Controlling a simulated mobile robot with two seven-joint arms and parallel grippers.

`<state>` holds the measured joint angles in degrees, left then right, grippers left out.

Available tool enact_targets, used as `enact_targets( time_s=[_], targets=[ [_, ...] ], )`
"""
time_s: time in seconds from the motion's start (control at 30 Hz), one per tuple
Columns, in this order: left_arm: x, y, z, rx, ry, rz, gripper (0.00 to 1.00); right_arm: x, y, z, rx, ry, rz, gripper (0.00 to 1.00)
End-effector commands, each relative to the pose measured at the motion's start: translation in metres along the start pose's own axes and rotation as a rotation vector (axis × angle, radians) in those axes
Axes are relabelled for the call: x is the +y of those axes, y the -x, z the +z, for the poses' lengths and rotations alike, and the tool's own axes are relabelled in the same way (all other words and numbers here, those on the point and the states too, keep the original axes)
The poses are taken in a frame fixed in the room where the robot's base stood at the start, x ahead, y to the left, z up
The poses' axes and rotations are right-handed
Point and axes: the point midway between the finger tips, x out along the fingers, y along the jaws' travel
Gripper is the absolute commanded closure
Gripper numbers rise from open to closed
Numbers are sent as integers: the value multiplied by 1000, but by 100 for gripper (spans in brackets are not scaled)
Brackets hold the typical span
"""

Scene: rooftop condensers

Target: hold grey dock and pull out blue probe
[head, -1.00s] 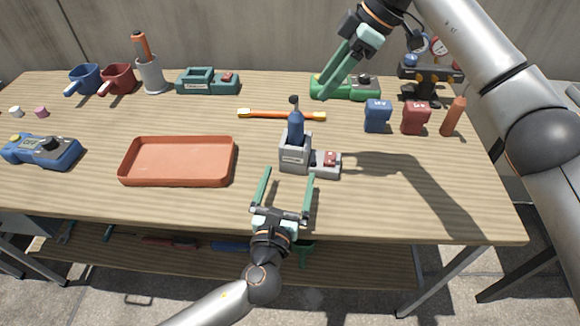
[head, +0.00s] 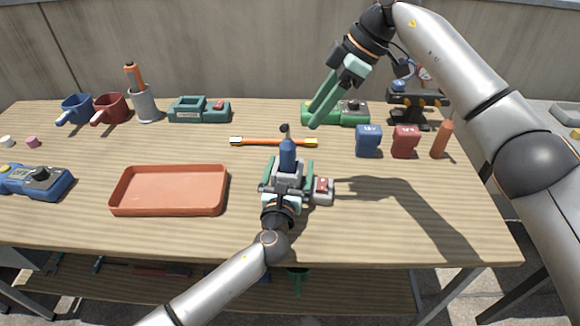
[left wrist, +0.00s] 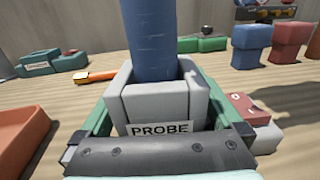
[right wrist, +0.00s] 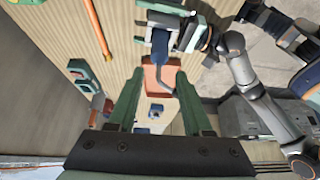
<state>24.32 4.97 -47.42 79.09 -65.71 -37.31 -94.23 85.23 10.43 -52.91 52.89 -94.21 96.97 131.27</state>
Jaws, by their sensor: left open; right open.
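The blue probe (head: 288,155) stands upright in the grey dock (head: 324,191) near the table's front middle. In the left wrist view the dock (left wrist: 157,103) bears the word PROBE and the probe (left wrist: 151,40) rises from its socket. My left gripper (head: 288,172) is open, with one finger on each side of the dock; I cannot tell whether they touch it. My right gripper (head: 318,118) is open and empty, in the air above and to the right of the probe. In the right wrist view its fingers (right wrist: 160,100) are spread apart.
An orange tray (head: 169,190) lies left of the dock. An orange-handled tool (head: 273,142) lies behind it. A green dock (head: 345,113), a blue battery (head: 368,141) and a red battery (head: 404,142) stand to the right. The table's front right is clear.

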Motion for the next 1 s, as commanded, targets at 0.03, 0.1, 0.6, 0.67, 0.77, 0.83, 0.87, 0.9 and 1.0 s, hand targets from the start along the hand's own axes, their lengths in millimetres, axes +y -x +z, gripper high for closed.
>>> enact_targets(
  time_s=[0.03, 0.1, 0.6, 0.67, 0.77, 0.83, 0.87, 0.9, 1.0],
  targets=[
    [0, 0, 0, 0, 0, 0, 0, 0, 0, 0, 0, 0, 0, 50],
    [0, 0, 0, 0, 0, 0, 0, 0, 0, 0, 0, 0, 0, 50],
    [0, 0, 0, 0, 0, 0, 48, 0, 0, 0, 0, 0, 0, 50],
    [0, 0, 0, 0, -1, 0, 55, 0, 0, 0, 0, 0, 0, 50],
    [0, 0, 0, 0, -1, 0, 66, 0, 0, 0, 0, 0, 0, 50],
    [0, 0, 0, 0, -1, 0, 74, 0, 0, 0, 0, 0, 0, 50],
    [0, 0, 0, 0, -1, 0, 78, 0, 0, 0, 0, 0, 0, 50],
    [0, 0, 0, 0, -1, 0, 82, 0, 0, 0, 0, 0, 0, 50],
    [0, 0, 0, 0, -1, 0, 93, 0, 0, 0, 0, 0, 0, 50]
  ],
)
